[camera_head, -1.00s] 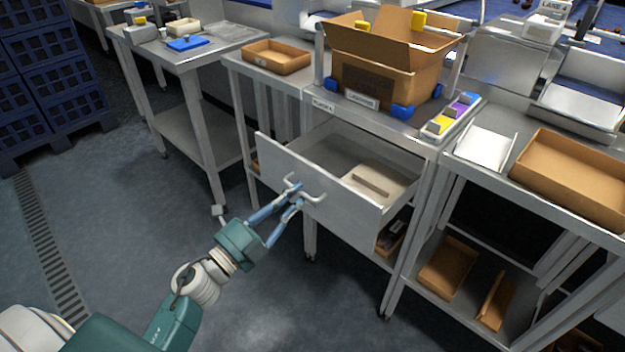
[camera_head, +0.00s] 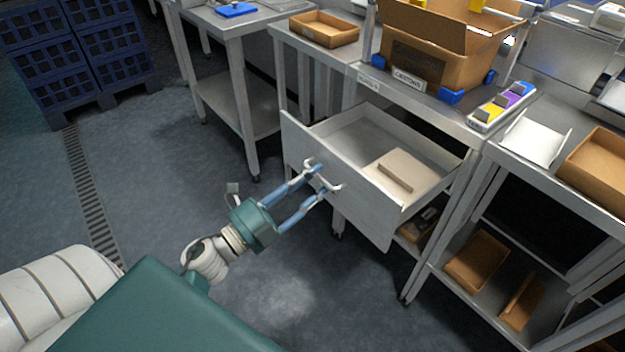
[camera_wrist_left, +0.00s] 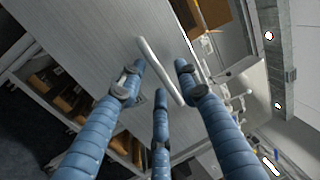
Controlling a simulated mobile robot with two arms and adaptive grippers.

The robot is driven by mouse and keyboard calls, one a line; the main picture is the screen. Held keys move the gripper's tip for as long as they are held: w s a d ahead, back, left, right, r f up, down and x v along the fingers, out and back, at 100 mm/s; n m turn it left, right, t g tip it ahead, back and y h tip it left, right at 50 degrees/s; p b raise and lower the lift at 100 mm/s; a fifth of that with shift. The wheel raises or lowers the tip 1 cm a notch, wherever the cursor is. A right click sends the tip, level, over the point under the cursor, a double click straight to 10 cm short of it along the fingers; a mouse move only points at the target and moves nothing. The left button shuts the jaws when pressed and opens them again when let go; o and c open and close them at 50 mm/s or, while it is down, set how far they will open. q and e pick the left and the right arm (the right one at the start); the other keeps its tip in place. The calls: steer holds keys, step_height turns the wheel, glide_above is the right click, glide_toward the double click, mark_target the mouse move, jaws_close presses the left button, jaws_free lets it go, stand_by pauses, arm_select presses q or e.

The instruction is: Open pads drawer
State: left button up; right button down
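The drawer (camera_head: 362,207) under the middle bench stands pulled out, with its white front facing me. A light beige block (camera_head: 408,165) lies inside it. The drawer's bar handle (camera_wrist_left: 160,70) shows between my fingers in the left wrist view. My left gripper (camera_head: 322,181) is at the handle, with its blue fingers spread apart on either side of it. In the left wrist view the fingers (camera_wrist_left: 158,85) look apart from the bar; light contact cannot be ruled out. My right gripper is not in view.
On the bench above the drawer stand an open cardboard carton (camera_head: 420,50) and a strip with coloured blocks (camera_head: 502,106). A brown tray (camera_head: 324,29) is to the left. Cardboard boxes (camera_head: 476,260) lie on the right lower shelf. The floor before the drawer is clear.

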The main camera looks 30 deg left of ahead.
arm_select(q)
steer(key=v, duration=1.2)
stand_by(0.4)
